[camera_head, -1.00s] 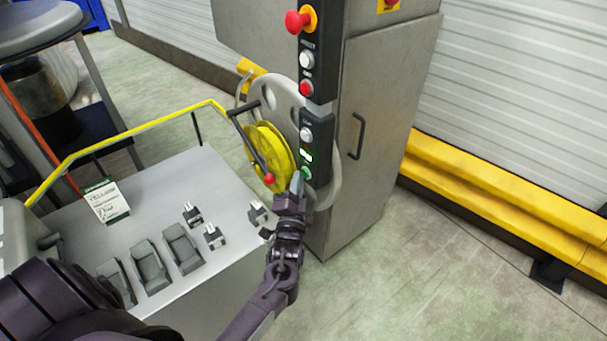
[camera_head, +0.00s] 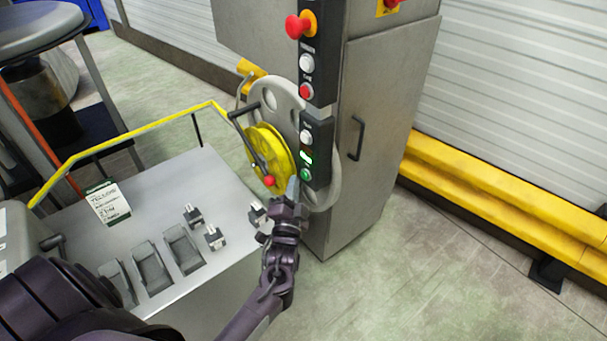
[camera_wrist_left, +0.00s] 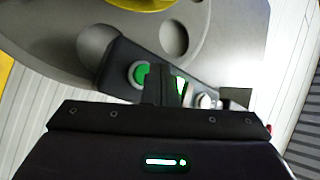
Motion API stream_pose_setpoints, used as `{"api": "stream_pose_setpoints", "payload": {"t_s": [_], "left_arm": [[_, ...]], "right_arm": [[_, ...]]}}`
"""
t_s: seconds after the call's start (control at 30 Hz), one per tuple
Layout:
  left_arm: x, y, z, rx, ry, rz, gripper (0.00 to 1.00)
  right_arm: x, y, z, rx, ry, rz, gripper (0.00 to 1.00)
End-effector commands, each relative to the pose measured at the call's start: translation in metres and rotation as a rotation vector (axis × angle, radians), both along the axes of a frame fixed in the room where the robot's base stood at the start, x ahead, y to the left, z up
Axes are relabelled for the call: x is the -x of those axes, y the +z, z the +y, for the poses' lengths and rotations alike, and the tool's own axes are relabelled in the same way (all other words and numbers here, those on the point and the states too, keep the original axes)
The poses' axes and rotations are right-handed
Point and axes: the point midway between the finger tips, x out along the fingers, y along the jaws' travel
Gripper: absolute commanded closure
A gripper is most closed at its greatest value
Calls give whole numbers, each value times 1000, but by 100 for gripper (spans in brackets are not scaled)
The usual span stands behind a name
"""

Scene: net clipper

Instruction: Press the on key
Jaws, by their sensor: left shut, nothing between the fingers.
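The control panel (camera_head: 317,152) is a dark upright strip on the steel cabinet. Its lower box has a white button at the top, a lit green display (camera_head: 307,157) and a round green button (camera_head: 306,174) at the bottom. My left gripper (camera_head: 293,186) is shut and empty, its tip just left of and below the green button. In the left wrist view the green button (camera_wrist_left: 140,73) shows beside the shut fingers (camera_wrist_left: 161,85), which partly cover the panel face. I cannot tell whether the tip touches the panel. My right gripper is not in view.
A red emergency knob (camera_head: 296,26) sits higher on the panel, with white and red buttons below it. A yellow reel (camera_head: 268,152) with a crank is left of the panel. A grey table (camera_head: 160,195) holds small clips and a card. Floor at right is clear.

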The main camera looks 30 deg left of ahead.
Motion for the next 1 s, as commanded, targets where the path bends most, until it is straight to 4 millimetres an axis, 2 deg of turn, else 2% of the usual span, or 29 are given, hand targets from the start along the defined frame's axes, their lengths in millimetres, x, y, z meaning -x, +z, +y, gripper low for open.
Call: {"api": "stream_pose_setpoints", "payload": {"t_s": [0.27, 0.7, 1.0], "left_arm": [[3, 0, 2, -1, 1, 1, 100], [41, 1, 17, 0, 1, 2, 100], [46, 0, 19, -1, 0, 0, 100]], "right_arm": [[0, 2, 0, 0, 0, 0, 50], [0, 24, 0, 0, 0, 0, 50], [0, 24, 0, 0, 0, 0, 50]]}}
